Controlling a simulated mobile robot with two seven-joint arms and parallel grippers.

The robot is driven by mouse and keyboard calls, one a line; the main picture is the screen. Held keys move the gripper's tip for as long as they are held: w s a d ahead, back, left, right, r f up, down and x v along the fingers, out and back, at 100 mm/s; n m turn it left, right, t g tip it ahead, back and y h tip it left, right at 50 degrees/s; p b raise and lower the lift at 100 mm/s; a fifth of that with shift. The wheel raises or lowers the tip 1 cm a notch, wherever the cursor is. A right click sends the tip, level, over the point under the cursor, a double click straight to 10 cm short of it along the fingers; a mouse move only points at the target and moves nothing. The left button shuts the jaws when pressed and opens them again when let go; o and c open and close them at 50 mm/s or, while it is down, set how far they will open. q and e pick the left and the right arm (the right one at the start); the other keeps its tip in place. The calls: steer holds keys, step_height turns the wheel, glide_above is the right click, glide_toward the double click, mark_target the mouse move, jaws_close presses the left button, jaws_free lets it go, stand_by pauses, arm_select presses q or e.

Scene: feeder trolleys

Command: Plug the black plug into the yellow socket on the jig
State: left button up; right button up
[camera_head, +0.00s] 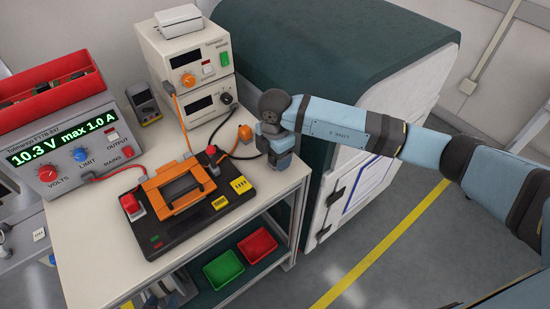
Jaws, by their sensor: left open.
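The jig is a dark base plate (176,231) on the table, with an orange part with a black handle (180,187) on it. Two yellow pieces are at its right: a smaller one (220,202) and a larger one with dark marks (241,185). I cannot tell which is the socket. A black cable (211,137) runs from the stacked instruments to my right gripper (283,163), which points down at the table's right edge. The black plug itself is not clearly visible. My right gripper's fingertips are too small and hidden to read. My left gripper is not in view.
Stacked instruments (205,98), a multimeter (144,102) and a power supply (75,148) stand at the back and left. Green (223,268) and red (257,244) bins sit below. A dark green-topped cabinet (330,45) stands behind my right arm.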

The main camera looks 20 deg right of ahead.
steer(key=c, duration=0.9)
steer(key=shift+r, duration=0.15)
arm_select(q)
steer(key=shift+f+b, duration=0.3)
steer(key=shift+b, duration=0.1)
arm_select(e)
step_height(320, 180, up, 20)
steer(key=shift+f, duration=0.1)
arm_select(q)
steer(key=shift+r, duration=0.15)
arm_select(e)
steer(key=shift+f, duration=0.15)
